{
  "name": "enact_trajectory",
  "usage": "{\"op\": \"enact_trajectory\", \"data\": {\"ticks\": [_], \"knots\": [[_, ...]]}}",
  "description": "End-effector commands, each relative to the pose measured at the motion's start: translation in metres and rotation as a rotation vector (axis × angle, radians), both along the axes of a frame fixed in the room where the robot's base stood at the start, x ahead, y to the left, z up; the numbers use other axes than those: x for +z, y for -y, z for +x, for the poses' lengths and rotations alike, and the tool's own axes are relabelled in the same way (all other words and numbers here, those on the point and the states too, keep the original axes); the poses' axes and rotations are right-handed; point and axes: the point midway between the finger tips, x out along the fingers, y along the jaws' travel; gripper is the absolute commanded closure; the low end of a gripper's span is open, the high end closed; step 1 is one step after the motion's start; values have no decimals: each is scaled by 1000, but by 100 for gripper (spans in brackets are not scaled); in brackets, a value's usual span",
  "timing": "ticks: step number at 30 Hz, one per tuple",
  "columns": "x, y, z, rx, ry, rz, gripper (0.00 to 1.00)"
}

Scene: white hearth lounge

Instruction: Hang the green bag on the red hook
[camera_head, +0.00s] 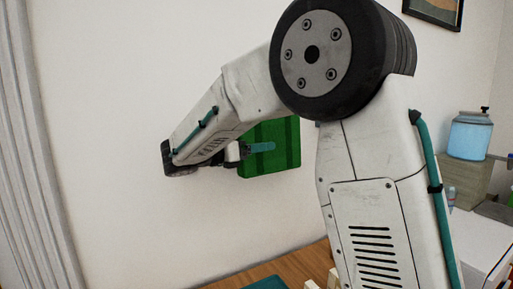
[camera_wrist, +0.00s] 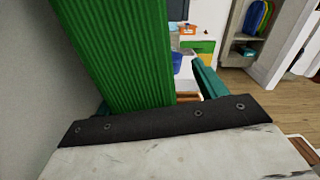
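The green bag (camera_head: 285,145) is a dark green striped panel close to the white wall in the head view, partly behind my arm. In the wrist view the bag (camera_wrist: 115,50) rises ribbed and large, covering much of the left finger. I cannot see whether anything bears the bag's top. The red hook is not visible in either view.
The white wall (camera_head: 110,120) lies close behind the bag, with a grey curtain (camera_head: 30,150) at left. A wooden surface (camera_head: 270,268) is below. A blue jar (camera_head: 470,135) stands at right. The wrist view shows a shelf niche (camera_wrist: 245,35) and open floor (camera_wrist: 260,90).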

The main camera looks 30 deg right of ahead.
Motion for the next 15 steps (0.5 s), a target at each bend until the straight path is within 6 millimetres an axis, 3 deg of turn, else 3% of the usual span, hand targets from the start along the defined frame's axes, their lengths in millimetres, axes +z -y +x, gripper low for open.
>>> {"op": "enact_trajectory", "data": {"ticks": [8,15], "knots": [[0,-6,0,1,-1,0,29],[-1,-46,1,4,0,1,29]]}}
